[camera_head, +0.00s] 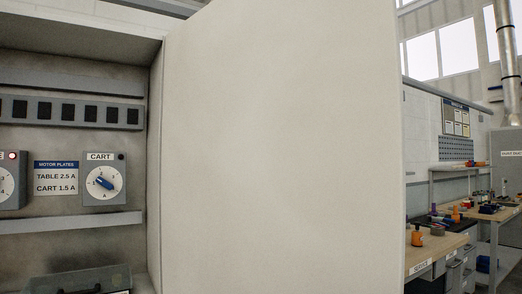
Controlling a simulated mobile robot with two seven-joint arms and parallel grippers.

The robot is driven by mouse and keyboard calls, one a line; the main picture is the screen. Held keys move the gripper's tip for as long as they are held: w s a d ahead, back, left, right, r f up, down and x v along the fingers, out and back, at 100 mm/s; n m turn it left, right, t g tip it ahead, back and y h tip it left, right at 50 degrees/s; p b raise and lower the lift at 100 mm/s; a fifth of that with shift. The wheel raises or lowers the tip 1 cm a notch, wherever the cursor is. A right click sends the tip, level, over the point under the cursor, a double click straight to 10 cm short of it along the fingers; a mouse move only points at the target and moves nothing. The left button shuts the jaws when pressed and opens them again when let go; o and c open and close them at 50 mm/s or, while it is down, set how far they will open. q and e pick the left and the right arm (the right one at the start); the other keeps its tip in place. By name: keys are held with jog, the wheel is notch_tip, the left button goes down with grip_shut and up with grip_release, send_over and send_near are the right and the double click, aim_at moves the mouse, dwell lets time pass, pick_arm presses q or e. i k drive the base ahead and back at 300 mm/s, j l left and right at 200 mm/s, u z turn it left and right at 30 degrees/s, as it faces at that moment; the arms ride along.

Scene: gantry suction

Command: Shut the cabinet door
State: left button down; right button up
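The cabinet door (280,150) is a large plain off-white panel that fills the middle of the head view. It stands open, joined along its left side to the cabinet's right edge (156,170). The open cabinet interior (70,230) shows at the left. Inside are a CART dial box (104,180) with a blue knob, a motor plates label (56,178) and a row of dark switches (70,111). Neither of my grippers is in view. The door hides whatever is directly behind it.
To the right, behind the door, wooden workbenches (432,248) carry tools and small orange items. A grey pegboard (456,148) and a notice board (455,118) hang on the far wall. A dark box (82,280) sits low in the cabinet.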

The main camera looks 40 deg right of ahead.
aim_at(283, 159)
jog(key=k+l+u, duration=0.15)
jog(key=l, duration=0.3)
jog(key=k+l+u, duration=0.15)
jog(key=l, duration=0.25)
jog(key=k+l+u, duration=0.1)
jog(key=l, duration=0.2)
jog(key=l+u, duration=0.1)
jog(key=l, duration=0.2)
jog(key=k+l, duration=0.15)
jog(key=i+l+u, duration=0.15)
jog(key=l, duration=0.35)
jog(key=l+u, duration=0.15)
jog(key=l, duration=0.4)
jog(key=i+l, duration=0.3)
jog(key=l, duration=0.2)
